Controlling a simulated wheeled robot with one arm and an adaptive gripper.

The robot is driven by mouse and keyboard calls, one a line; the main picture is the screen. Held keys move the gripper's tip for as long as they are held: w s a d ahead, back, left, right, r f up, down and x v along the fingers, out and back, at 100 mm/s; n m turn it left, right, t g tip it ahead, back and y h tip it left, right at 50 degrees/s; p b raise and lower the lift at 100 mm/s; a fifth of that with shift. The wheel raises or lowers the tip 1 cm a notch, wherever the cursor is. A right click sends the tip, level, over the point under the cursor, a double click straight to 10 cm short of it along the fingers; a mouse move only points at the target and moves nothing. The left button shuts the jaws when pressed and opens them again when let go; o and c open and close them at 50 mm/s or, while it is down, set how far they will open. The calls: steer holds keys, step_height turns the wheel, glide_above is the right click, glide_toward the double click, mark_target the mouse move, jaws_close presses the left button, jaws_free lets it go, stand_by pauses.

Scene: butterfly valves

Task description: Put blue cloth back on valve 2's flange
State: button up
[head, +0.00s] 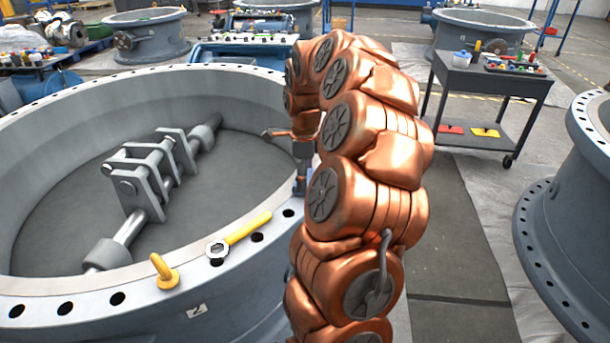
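Valve 2 (230,320) is the big grey ring at the left, with a plate marked 2 (196,311) on its outer side. Its flange (140,287) has a row of bolt holes. A yellow eyebolt (165,272) and a yellow-handled wrench (240,234) are on the flange. My copper arm fills the middle of the view. My gripper (301,186) points down at the flange's right side, partly hidden by the arm. Its fingers are too small to tell open from shut. I cannot make out a blue cloth anywhere; a small bluish-grey patch at the gripper is unclear.
A black cart (490,80) with small items stands at the back right. Another large grey valve (575,225) is at the right edge. More valves stand behind. The floor between cart and right valve is clear.

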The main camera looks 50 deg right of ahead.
steer(key=shift+f, duration=0.2)
steer(key=o, duration=1.2)
steer(key=shift+r, duration=0.1)
step_height(320, 180, up, 12)
steer(key=p, duration=0.1)
steer(key=shift+p, duration=0.4)
